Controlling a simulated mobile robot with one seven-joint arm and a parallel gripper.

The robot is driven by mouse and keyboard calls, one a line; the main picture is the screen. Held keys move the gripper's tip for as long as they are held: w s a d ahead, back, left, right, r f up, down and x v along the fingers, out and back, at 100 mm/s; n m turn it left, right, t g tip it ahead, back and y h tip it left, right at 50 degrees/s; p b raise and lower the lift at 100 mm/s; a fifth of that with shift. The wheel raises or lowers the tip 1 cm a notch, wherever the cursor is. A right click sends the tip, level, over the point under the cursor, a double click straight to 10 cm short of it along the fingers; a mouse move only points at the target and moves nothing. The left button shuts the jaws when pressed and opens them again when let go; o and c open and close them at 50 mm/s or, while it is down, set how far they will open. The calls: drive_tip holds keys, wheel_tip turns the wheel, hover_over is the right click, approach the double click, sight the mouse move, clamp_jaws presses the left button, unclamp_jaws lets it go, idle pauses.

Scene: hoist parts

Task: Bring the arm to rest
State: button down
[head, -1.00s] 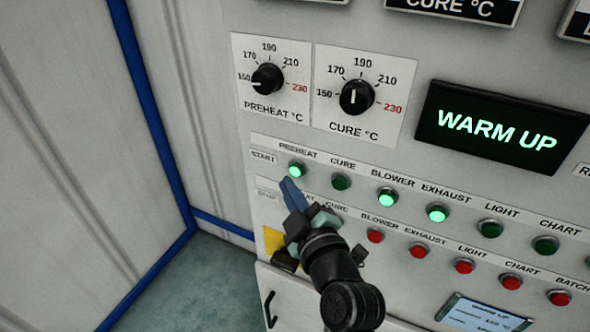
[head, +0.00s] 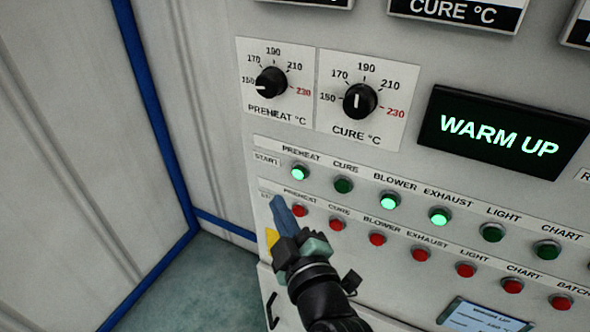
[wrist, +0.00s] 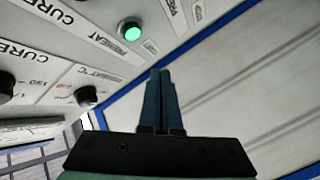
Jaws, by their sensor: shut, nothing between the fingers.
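My gripper (head: 281,208) is in front of the lower left part of the control panel (head: 215,60), below the lit preheat start button (head: 300,172). Its blue fingers are together and hold nothing. In the wrist view, the shut fingers (wrist: 160,75) point up the picture, with the lit green button (wrist: 131,30) beyond them to the left. Whether the fingertips touch the panel cannot be told. My gripper and wrist hide part of the yellow label and the lower left panel.
The start row has green buttons, with preheat, blower (head: 390,201) and exhaust (head: 439,216) lit. Red stop buttons (head: 377,239) run below. Two dials (head: 360,101) and a "WARM UP" display (head: 500,135) sit above. A blue-edged wall (head: 70,150) stands at left.

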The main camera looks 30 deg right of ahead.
drive_tip(key=a+r+m+t+y+b, duration=0.1)
drive_tip(key=a+r+t, duration=0.3)
drive_tip(key=r, duration=0.8)
drive_tip(key=a+r+m+t, duration=0.15)
drive_tip(key=a+r, duration=0.35)
drive_tip(key=r, duration=0.7)
drive_tip(key=s+a+r+m+t, duration=0.2)
drive_tip(key=s+r, duration=0.3)
drive_tip(key=r, duration=0.3)
drive_tip(key=s+a+r+m+t, duration=0.2)
drive_tip(key=s+a+r+m, duration=0.2)
drive_tip(key=r, duration=0.4)
drive_tip(key=shift+s+a+r+t+y+b, duration=0.2)
drive_tip(key=shift+s+r+t+y+b, duration=0.15)
drive_tip(key=shift+s, duration=0.3)
